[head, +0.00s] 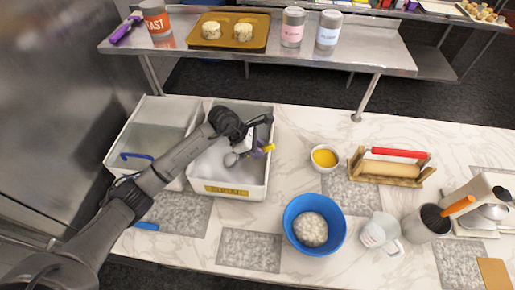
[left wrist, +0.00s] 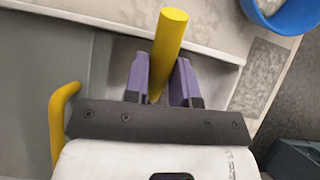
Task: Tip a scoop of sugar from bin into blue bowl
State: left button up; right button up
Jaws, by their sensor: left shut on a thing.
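The sugar bin (head: 235,191) is a white tub with a yellow label, holding white sugar (head: 208,165). My left gripper (head: 260,149) is over the bin's right part. My right gripper is out of view.
A second white bin (head: 120,150) with a blue handle adjoins on the left. A metal shelf (head: 360,55) runs behind. Counter between bin and blue bowl is clear.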

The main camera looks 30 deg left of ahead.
pick_arm(q)
jog(key=shift+r, duration=0.15)
dwell(0.4)
jog(key=shift+r+p, duration=1.7)
jog(key=shift+r, duration=1.3)
notch_tip(320, 180, up, 6)
jog(key=g+y+p, duration=0.2)
jog(key=y+p, duration=0.1)
jog(key=p, duration=0.4)
jog(key=shift+f+y, duration=0.1)
jog(key=shift+y, duration=0.2)
jog(key=shift+f, duration=0.15)
